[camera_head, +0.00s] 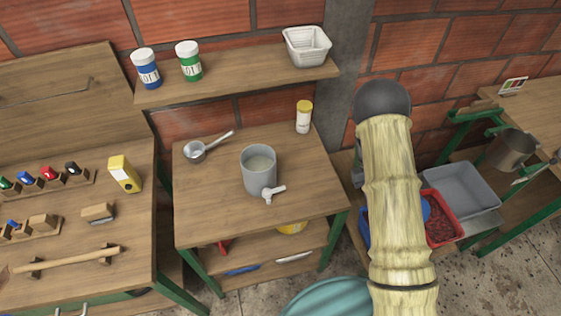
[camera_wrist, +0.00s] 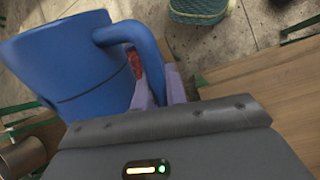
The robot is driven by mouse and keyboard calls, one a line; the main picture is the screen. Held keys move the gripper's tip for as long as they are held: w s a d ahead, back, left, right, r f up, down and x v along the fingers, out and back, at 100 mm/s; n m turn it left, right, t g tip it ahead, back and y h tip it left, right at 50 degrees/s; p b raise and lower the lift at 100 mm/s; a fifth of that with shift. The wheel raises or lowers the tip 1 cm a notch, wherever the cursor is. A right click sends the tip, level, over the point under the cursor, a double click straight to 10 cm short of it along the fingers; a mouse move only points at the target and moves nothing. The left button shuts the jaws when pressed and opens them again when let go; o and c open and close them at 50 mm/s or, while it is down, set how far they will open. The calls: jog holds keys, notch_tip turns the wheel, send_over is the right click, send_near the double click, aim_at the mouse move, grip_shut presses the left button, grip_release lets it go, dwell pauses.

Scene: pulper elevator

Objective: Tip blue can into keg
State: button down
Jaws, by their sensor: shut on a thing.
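The blue can (camera_wrist: 75,65) fills the upper left of the wrist view, tilted there, with its looped handle towards my gripper. My gripper (camera_wrist: 160,88) is shut on this handle with its pale purple fingers. I cannot see what is inside the can. The keg (camera_head: 257,176) is a grey open-topped cylinder with a tap low on its front, standing upright on the middle table. Pale content shows inside it. In the head view my arm hides my gripper, and blue patches beside the arm are too covered to tell. The keg is not visible in the wrist view.
A metal saucepan (camera_head: 195,151) stands left of the keg, and a yellow-capped bottle (camera_head: 304,116) behind it to the right. A shelf (camera_head: 237,81) overhangs the table's back. A red tray (camera_head: 444,226) and a grey bin (camera_head: 465,192) lie right of my arm.

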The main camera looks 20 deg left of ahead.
jog(key=s+a+r+n+t+y+b, duration=0.1)
jog(key=a+r+n+t+b, duration=0.3)
jog(key=a+n, duration=0.7)
jog(key=s+a+r+n+t+y+b, duration=0.1)
jog(key=a+r+n+t+b, duration=0.4)
jog(key=a, duration=1.2)
notch_tip(320, 180, up, 4)
jog(key=s+n+t, duration=0.1)
jog(key=n+t, duration=0.3)
jog(key=n, duration=0.3)
jog(key=shift+s+a+r+y, duration=0.15)
jog(key=shift+s+a+y, duration=0.2)
jog(key=shift+s+y, duration=0.05)
